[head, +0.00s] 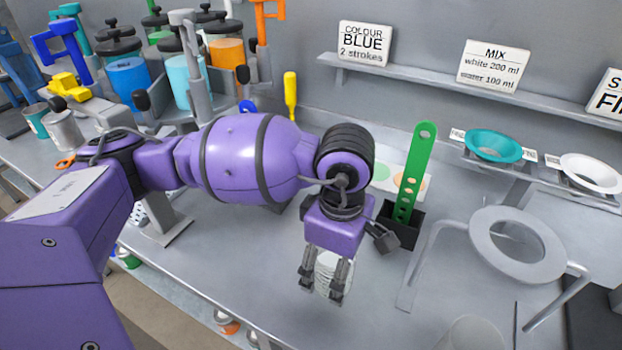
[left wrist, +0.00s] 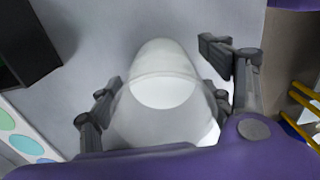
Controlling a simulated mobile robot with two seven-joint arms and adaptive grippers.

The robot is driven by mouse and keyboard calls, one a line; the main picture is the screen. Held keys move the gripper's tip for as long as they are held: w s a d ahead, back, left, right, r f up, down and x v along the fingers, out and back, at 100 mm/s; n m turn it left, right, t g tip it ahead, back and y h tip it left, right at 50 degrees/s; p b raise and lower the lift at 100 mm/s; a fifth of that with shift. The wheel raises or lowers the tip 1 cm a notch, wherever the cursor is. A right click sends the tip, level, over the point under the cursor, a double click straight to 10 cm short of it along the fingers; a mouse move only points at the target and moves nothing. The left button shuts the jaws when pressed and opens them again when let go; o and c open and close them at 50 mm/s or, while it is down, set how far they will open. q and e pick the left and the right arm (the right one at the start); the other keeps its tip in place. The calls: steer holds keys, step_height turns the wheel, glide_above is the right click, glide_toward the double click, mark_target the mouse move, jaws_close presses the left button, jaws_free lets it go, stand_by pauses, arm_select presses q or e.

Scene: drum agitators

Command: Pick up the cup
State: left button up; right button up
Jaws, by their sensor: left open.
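A whitish, translucent cup (head: 327,268) stands on the grey bench, partly hidden by my left gripper (head: 322,284). In the left wrist view the cup (left wrist: 163,90) lies between the two fingers of my left gripper (left wrist: 160,82), with clear outer walls and a whiter round area inside. The fingers are open, one on each side of the cup. I cannot tell whether either finger touches it. Another pale translucent vessel (head: 472,333) shows at the bottom edge of the head view. My right gripper is not in view.
A green perforated strip (head: 414,170) stands in a black holder (head: 401,236) right of the gripper. A grey ring stand (head: 518,247) is farther right. Teal (head: 493,146) and white (head: 591,173) funnels sit behind it. Lidded drums (head: 128,80) crowd the back left.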

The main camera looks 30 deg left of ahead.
arm_select(q)
steer(key=shift+w+r, duration=0.1)
steer(key=shift+r, duration=0.1)
steer(key=shift+c, duration=0.5)
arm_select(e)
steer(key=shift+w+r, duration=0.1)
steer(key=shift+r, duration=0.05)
arm_select(q)
steer(key=c, duration=1.3)
steer(key=shift+r, duration=0.1)
steer(key=shift+r+p, duration=0.4)
steer(key=shift+r, duration=0.3)
step_height(320, 180, up, 3)
steer(key=shift+d+f+p, duration=0.15)
steer(key=shift+f+p, duration=0.05)
steer(key=shift+p, duration=0.45)
steer(key=s+d+r+p, duration=0.5)
steer(key=s+d+r, duration=0.2)
steer(key=s, duration=0.4)
steer(key=shift+s+r+p, duration=0.3)
steer(key=shift+s+r, duration=0.05)
steer(key=shift+r, duration=0.55)
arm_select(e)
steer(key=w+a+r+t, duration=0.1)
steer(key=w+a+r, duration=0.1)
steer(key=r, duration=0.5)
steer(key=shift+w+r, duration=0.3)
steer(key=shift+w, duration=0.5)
